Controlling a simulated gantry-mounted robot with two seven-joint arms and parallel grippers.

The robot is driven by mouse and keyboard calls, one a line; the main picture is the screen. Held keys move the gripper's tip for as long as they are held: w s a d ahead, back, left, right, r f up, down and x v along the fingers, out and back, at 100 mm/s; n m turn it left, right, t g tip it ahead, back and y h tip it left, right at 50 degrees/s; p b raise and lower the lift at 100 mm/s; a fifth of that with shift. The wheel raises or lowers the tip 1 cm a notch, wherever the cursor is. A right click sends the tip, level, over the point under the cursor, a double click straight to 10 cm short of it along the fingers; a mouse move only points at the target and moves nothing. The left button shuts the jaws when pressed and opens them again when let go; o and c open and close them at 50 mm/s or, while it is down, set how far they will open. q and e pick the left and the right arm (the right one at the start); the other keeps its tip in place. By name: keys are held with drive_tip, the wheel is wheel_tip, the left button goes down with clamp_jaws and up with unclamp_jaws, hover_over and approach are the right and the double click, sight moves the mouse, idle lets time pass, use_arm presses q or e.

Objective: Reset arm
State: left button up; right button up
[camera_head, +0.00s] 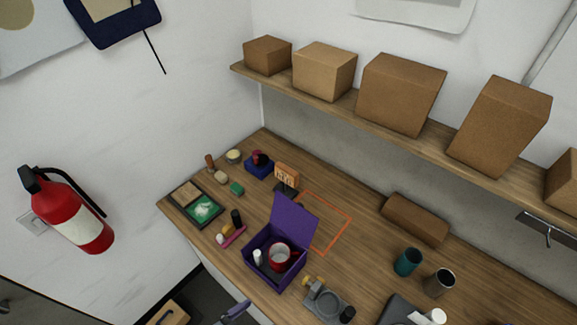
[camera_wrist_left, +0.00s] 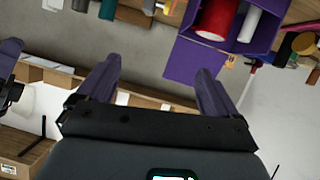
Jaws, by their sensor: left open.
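My left gripper (camera_wrist_left: 155,82) shows in the left wrist view with its two purple fingers spread wide and nothing between them. In the head view a purple finger tip (camera_head: 235,311) shows at the bottom edge, in front of the table and apart from it; I cannot tell for sure which arm it belongs to. A purple and black part (camera_wrist_left: 9,75) at the left edge of the left wrist view looks like my other gripper, mostly cut off. The purple box (camera_head: 254,266) stands on the table with its lid up. It holds a red mug (camera_head: 279,257) and a white bottle (camera_head: 257,256).
The wooden table (camera_head: 352,272) has an orange outlined rectangle (camera_head: 340,239) behind the box. A green-and-black tray (camera_head: 180,207) and small items lie left. A teal cup (camera_head: 408,262), dark cup (camera_head: 439,282) and grey device (camera_head: 322,303) stand right. A shelf (camera_head: 370,122) with cardboard boxes hangs above.

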use_arm(q)
drive_tip(key=s+a+r+n+g+y, duration=0.2)
drive_tip(key=s+a+r+g+y, duration=0.1)
drive_tip(key=a, duration=0.3)
drive_tip(key=s+a+r+n+g+y+p, duration=0.1)
drive_tip(key=s+a+r+n+g+y, duration=0.1)
drive_tip(key=s+a+y, duration=0.4)
drive_tip(key=shift+a+r+n+g, duration=0.4)
drive_tip(key=shift+a+r+n, duration=0.25)
drive_tip(key=shift+r, duration=0.7)
use_arm(e)
drive_tip(key=shift+a+r, duration=0.1)
drive_tip(key=shift+r, duration=1.05)
use_arm(q)
drive_tip(key=shift+d, duration=0.1)
